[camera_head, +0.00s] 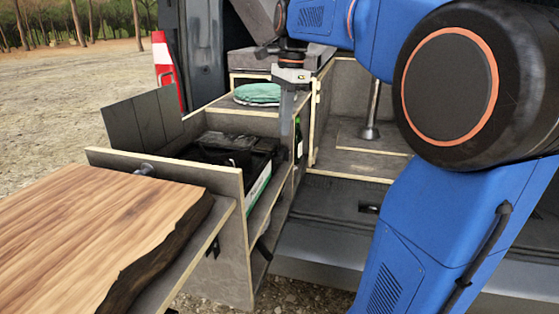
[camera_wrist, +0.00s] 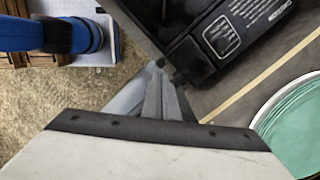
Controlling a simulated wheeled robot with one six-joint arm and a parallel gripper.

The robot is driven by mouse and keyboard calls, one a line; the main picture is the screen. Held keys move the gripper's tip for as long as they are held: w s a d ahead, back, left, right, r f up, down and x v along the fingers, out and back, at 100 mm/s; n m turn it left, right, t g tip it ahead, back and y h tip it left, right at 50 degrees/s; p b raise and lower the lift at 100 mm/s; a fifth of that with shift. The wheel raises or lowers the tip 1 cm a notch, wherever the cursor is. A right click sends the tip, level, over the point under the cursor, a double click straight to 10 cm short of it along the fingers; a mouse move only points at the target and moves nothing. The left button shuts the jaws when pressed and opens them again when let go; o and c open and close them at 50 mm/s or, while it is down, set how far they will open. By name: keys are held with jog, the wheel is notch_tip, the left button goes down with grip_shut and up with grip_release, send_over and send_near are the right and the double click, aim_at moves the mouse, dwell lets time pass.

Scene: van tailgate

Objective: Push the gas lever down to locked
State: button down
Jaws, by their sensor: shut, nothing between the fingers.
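The black gas stove (camera_head: 228,146) sits in the pulled-out kitchen box in the head view. In the wrist view its dark body (camera_wrist: 215,42) with a white-printed caution label fills the top right. My gripper (camera_head: 287,132) points down at the stove's right end, fingers together and empty. In the wrist view the closed fingertips (camera_wrist: 161,70) are close to the stove's dark edge and small dark parts there; I cannot tell whether they touch. The gas lever cannot be made out for certain; the fingers may hide it.
A teal round item (camera_head: 257,93) lies on the ledge behind the stove. A green bottle (camera_head: 298,140) stands in a slot beside my gripper. A wooden board (camera_head: 95,240) lies front left. A metal table leg (camera_head: 372,112) rises at right. A traffic cone (camera_head: 164,62) stands outside.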

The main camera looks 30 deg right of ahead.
jog(key=shift+f, duration=0.1)
jog(key=shift+a+f, duration=0.15)
jog(key=shift+f, duration=1.55)
jog(key=shift+a+f, duration=0.15)
jog(key=shift+f, duration=2.55)
jog(key=shift+r, duration=0.1)
jog(key=d, duration=0.1)
jog(key=d+r, duration=0.1)
jog(key=d, duration=0.1)
jog(key=shift+s, duration=0.15)
notch_tip(320, 180, up, 17)
jog(key=d, duration=0.1)
jog(key=shift+d+r, duration=0.2)
jog(key=shift+d, duration=0.15)
